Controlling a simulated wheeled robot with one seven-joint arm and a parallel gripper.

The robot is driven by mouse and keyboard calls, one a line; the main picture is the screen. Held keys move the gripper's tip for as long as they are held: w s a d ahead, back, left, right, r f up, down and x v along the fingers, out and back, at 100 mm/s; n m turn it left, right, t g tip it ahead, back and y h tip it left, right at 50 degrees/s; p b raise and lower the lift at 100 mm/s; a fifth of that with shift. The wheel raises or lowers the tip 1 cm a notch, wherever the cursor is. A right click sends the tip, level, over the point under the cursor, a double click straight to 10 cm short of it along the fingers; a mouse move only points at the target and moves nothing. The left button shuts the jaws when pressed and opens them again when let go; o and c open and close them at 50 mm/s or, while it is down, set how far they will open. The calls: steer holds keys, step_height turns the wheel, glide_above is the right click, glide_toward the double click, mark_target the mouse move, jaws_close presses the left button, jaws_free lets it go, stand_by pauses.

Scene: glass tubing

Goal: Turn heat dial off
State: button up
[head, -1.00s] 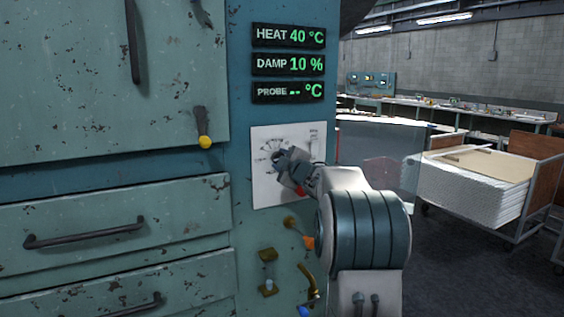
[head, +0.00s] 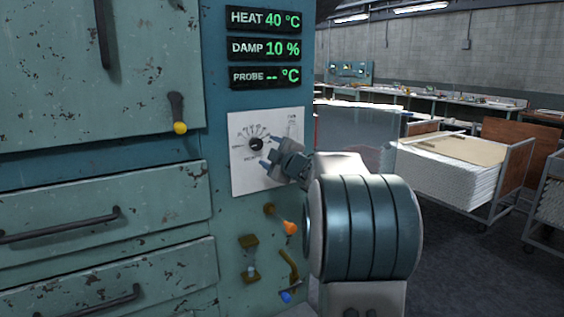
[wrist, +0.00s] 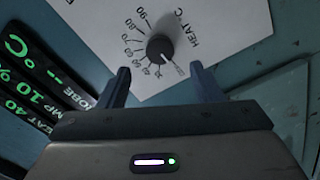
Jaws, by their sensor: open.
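The heat dial (head: 256,144) is a small black round knob on a white scale plate (head: 240,180) on the teal cabinet front. In the wrist view the dial (wrist: 160,47) shows a pale pointer mark toward the lower right, past the small end of the printed numbers; the exact mark is too small to read. My gripper (head: 270,150) is open and empty just in front of the plate, right of the dial. In the wrist view its two fingers (wrist: 160,75) stand apart, either side of the dial and short of it. The heat display (head: 264,18) reads 40 °C.
Below the plate are an orange-tipped lever (head: 289,227), a brass switch (head: 250,257) and a blue-tipped lever (head: 287,295). A yellow-tipped latch (head: 179,126) and drawer handles stick out at left. A loaded cart (head: 445,175) stands behind at right.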

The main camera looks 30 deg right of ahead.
steer(key=s, duration=0.6)
steer(key=shift+s+d, duration=0.15)
steer(key=s+a+f+m+g+p, duration=0.1)
steer(key=s+a+f+m+g, duration=0.3)
steer(key=s, duration=0.6)
steer(key=s+a+f+m+g+p, duration=0.2)
steer(key=s+a+f+m+g, duration=0.2)
steer(key=s+a+f+g, duration=0.2)
steer(key=s+a+f+m+g+p, duration=0.2)
steer(key=s+a+f+m+g, duration=0.3)
steer(key=s+a+f, duration=0.3)
steer(key=s+a, duration=0.4)
steer(key=s, duration=0.3)
steer(key=shift+h, duration=0.3)
